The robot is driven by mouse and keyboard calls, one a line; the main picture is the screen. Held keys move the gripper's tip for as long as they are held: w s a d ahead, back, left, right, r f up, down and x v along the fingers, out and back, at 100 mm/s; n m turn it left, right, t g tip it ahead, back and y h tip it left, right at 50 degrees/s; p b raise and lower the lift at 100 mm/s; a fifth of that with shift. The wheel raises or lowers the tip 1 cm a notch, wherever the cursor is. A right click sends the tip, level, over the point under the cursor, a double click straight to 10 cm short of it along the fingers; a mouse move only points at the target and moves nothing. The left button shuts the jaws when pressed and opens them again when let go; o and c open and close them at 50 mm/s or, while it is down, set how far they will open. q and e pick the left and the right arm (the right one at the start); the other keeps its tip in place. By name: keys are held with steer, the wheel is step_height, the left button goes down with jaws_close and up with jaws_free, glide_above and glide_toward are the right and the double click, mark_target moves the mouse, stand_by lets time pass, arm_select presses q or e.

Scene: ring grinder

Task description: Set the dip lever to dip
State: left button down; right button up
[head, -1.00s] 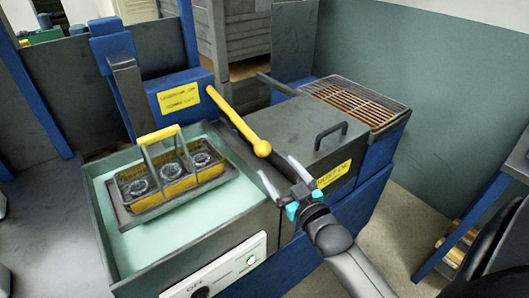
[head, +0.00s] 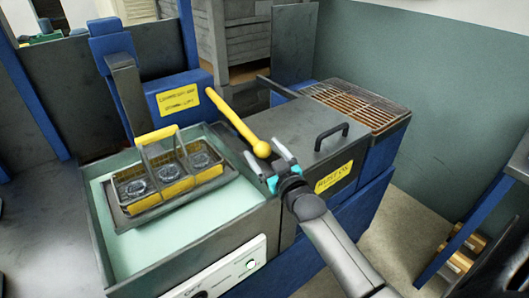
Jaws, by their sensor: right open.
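A yellow-handled basket (head: 165,180) with several metal rings sits on a tray at the pale green tank (head: 215,212). My left gripper is not in view.
A dark lidded box (head: 300,130) with a black handle stands right of the lever. A rusty grate (head: 355,103) lies behind it. A control panel (head: 225,275) with a green light is on the tank's front. A blue-legged stand with brass-coloured parts is at right.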

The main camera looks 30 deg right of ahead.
jaws_close()
stand_by(0.6)
